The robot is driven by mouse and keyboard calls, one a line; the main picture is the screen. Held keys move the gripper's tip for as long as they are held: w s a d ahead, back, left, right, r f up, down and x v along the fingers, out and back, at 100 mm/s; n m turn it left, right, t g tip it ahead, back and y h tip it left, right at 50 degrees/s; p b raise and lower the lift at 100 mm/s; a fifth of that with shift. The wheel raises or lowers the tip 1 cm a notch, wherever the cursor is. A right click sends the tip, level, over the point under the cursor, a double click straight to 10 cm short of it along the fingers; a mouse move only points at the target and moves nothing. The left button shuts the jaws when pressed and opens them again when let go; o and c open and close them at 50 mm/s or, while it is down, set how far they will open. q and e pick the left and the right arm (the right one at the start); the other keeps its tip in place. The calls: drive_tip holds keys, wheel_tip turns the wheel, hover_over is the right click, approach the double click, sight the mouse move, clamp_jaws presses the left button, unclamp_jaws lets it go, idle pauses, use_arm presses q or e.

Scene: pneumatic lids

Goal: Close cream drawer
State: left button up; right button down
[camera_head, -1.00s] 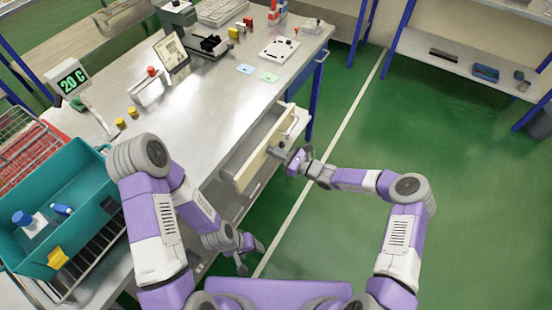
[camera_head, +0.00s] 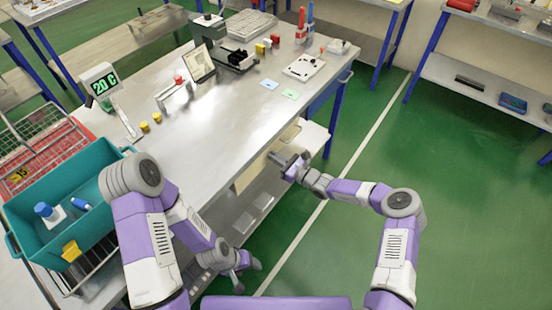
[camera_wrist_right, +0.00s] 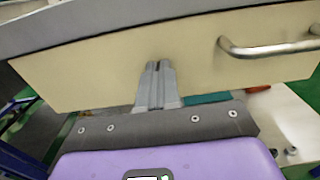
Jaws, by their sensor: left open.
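The cream drawer (camera_head: 250,174) is under the tabletop's long edge, its front close beneath that edge; no drawer interior shows in the head view. In the right wrist view its plain cream front (camera_wrist_right: 90,72) spans the picture, with a metal bar handle (camera_wrist_right: 270,47) at the right. My right gripper (camera_head: 283,161) is in front of the drawer front. Its fingers (camera_wrist_right: 158,70) are together with nothing between them, pointing at the front left of the handle; contact cannot be told. My left gripper (camera_head: 247,271) is open and empty, low beside the bench.
The steel workbench (camera_head: 215,125) carries a temperature display (camera_head: 101,84), yellow caps and instruments. A teal tote (camera_head: 75,240) stands at the left. A lower shelf (camera_head: 240,215) lies under the drawer.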

drive_tip(key=shift+a+r, duration=0.25)
drive_tip(key=shift+a, duration=0.05)
drive_tip(key=p+v, duration=0.3)
drive_tip(key=v, duration=1.2)
drive_tip(key=s+a+f+n+g+h, duration=0.1)
drive_tip(key=s+a+f+n+g, duration=0.35)
drive_tip(key=s, duration=0.25)
drive_tip(key=s+a+f+n+g+h, duration=0.1)
drive_tip(key=s+a+f+n+g, duration=0.25)
drive_tip(key=s+g, duration=0.2)
drive_tip(key=s+d+f+n+h, duration=0.1)
drive_tip(key=s+d+n+h, duration=0.2)
drive_tip(key=s+n, duration=0.4)
drive_tip(key=s+d+f+n+h, duration=0.1)
drive_tip(key=s+d+n+h, duration=0.3)
drive_tip(key=s+n, duration=0.3)
drive_tip(key=shift+s+h, duration=0.6)
drive_tip(key=shift+f, duration=0.1)
